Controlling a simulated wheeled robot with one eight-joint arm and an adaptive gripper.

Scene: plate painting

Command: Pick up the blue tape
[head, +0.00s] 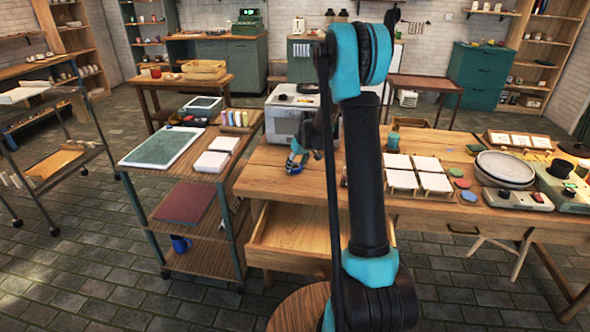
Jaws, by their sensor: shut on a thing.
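A small blue ring-shaped thing, the blue tape (293,168), shows at the left part of the wooden workbench (270,184), in front of a grey boxy machine. My gripper (296,156) is down at the tape and shut on it. The gripper and tape are small in the head view. I cannot tell whether the tape touches the bench top. My arm stands in the middle of the picture and hides part of the bench behind it.
A drawer (290,230) stands open below the bench's left part. The grey machine (292,113) stands close behind my gripper. White tiles (433,183) lie right of my arm. A shelf cart (160,185) stands at left. A round wooden top (292,309) is in front.

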